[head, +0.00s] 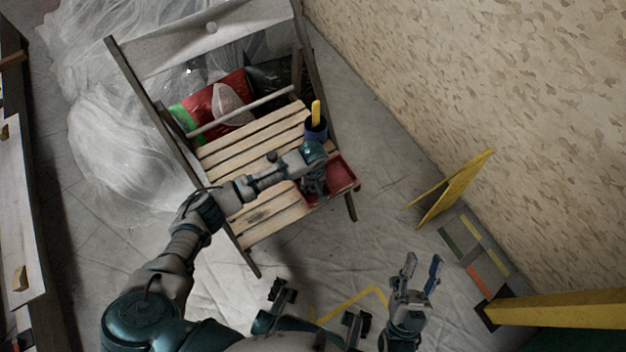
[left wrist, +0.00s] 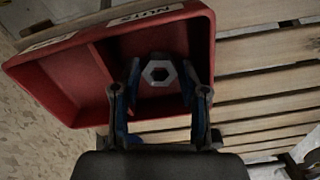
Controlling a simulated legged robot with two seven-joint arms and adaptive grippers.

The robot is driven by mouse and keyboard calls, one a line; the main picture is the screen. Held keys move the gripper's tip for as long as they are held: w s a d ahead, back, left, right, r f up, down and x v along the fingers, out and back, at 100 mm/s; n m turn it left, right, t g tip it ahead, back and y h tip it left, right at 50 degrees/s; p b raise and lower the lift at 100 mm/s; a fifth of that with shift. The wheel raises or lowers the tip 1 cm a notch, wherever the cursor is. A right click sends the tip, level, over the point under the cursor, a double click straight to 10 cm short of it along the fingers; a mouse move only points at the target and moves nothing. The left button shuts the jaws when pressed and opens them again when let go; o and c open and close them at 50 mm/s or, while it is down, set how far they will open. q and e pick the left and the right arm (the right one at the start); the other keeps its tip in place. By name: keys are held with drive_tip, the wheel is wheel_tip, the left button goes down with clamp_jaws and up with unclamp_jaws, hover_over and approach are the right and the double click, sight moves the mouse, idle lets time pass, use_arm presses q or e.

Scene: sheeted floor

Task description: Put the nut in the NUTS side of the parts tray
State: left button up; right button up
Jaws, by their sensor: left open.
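The red parts tray (head: 345,171) sits on the slatted wooden seat, at its right corner in the head view. In the left wrist view the tray (left wrist: 62,78) shows two compartments split by a divider, with a NUTS label (left wrist: 146,12) on the rim of the right one. A grey hex nut (left wrist: 158,73) is seen within that NUTS compartment, between my fingertips; whether it rests on the tray floor is hard to tell. My left gripper (head: 314,192) is over the tray, its fingers (left wrist: 161,90) open on either side of the nut. My right gripper (head: 423,262) is open and empty, low over the floor.
A dark blue cup (head: 316,130) with a yellow-handled tool stands beside the tray. A red and green bag (head: 212,105) lies behind the chair's rail. A yellow folding sign (head: 452,190) stands near the wall. The sheeted floor (head: 385,215) right of the chair is clear.

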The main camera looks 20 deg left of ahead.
use_arm(q)
wheel_tip(320, 180, up, 7)
drive_tip(key=p, duration=0.3)
drive_tip(key=shift+w+f, duration=0.1)
drive_tip(key=shift+f, duration=0.1)
wheel_tip(320, 180, up, 5)
drive_tip(key=p, duration=0.2)
drive_tip(key=s+d+f+m+t+h, duration=0.4)
drive_tip(key=s+d+m+t+h, duration=0.3)
drive_tip(key=d, duration=0.5)
drive_tip(key=s+a+r+m+t+y, duration=0.2)
drive_tip(key=s+a+r+t, duration=0.6)
drive_tip(key=r, duration=0.6)
drive_tip(key=s+a+y, duration=0.1)
drive_tip(key=s+a, duration=0.1)
drive_tip(key=s, duration=0.1)
drive_tip(key=shift+a+r+m+t, duration=0.3)
drive_tip(key=shift+r+m, duration=0.05)
drive_tip(key=shift+m, duration=0.05)
use_arm(e)
drive_tip(key=w+f+n+g+h, duration=0.1)
drive_tip(key=w+f+g, duration=0.2)
drive_tip(key=f+g, duration=0.7)
drive_tip(key=shift+w+f+g+h, duration=0.2)
drive_tip(key=shift+f+g+h, duration=0.15)
drive_tip(key=shift+f, duration=0.35)
drive_tip(key=shift+d, duration=0.1)
